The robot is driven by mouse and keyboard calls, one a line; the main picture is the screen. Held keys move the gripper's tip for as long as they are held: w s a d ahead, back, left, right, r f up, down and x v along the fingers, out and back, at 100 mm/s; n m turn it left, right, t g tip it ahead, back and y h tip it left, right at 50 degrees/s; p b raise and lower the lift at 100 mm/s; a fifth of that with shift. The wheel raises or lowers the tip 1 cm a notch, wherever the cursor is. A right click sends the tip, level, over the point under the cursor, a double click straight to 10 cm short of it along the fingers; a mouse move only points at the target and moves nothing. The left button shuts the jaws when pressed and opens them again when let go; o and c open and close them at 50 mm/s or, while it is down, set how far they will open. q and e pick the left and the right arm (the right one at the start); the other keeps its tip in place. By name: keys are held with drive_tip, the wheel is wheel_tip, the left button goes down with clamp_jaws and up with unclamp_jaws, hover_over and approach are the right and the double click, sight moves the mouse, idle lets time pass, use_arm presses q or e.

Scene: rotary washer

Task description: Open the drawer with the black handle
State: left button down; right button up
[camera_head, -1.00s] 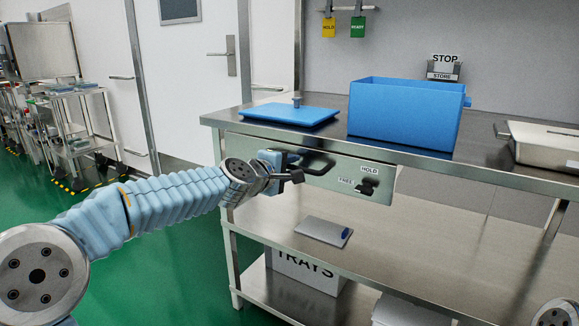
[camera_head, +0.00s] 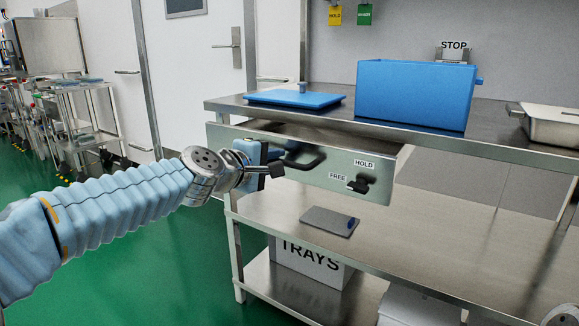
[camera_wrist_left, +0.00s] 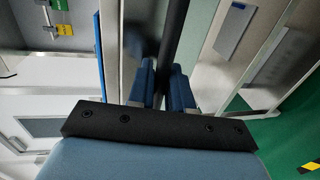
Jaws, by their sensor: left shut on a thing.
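The steel drawer (camera_head: 310,176) hangs under the worktop and stands partly pulled out, with a strip of its open top showing behind the front panel. Its black handle (camera_head: 305,162) is on the upper part of the front. My left gripper (camera_head: 282,166) is shut on the handle near its left end. In the left wrist view the blue fingertips (camera_wrist_left: 162,88) sit either side of the dark handle bar (camera_wrist_left: 175,35). A black latch (camera_head: 358,186) sits on the drawer front between the labels FREE and HOLD. My right gripper is out of view.
A blue bin (camera_head: 415,95) and a blue lid (camera_head: 294,98) rest on the steel worktop (camera_head: 225,104); a metal tray (camera_head: 553,127) is at the right. The lower shelf (camera_head: 400,238) holds a grey tablet-like item (camera_head: 330,221). Green floor lies open at the left.

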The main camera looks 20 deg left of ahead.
use_arm(q)
drive_tip(key=f+b+v, duration=0.2)
drive_tip(key=v, duration=0.8)
drive_tip(key=s+f+b+v, duration=0.1)
drive_tip(key=f+b+v, duration=0.1)
drive_tip(key=v, duration=0.8)
drive_tip(key=shift+s+a+f, duration=0.2)
drive_tip(key=shift+a, duration=0.05)
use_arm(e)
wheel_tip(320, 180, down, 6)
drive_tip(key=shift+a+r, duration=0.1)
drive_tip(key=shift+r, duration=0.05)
use_arm(q)
drive_tip(key=c, duration=1.2)
unclamp_jaws()
drive_tip(key=p+v, duration=0.1)
drive_tip(key=v, duration=1.3)
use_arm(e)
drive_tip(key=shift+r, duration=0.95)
